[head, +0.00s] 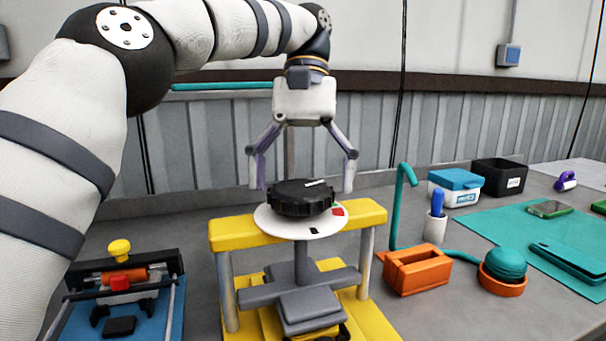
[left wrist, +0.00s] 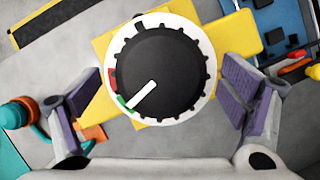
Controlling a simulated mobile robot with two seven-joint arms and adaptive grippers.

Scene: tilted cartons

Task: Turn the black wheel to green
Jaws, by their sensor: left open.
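The black wheel (head: 300,200) has a notched rim and sits on a white disc (head: 275,224) above a yellow stand. In the left wrist view the wheel (left wrist: 160,65) carries a white pointer line (left wrist: 142,94). The pointer's outer end lies close to the green mark (left wrist: 122,101) on the disc. A red mark (left wrist: 112,78) sits beside the green one. My left gripper (head: 303,182) is open and points down over the wheel, one purple-padded finger on each side. Both fingers stand apart from the rim in the left wrist view (left wrist: 160,108). My right gripper is not in view.
The yellow stand (head: 370,213) is on a grey table. A blue fixture with a yellow knob (head: 120,250) stands to the left. An orange holder (head: 415,270), a teal hooked post (head: 396,205), a cup (head: 435,228) and a teal ball (head: 505,262) stand to the right.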

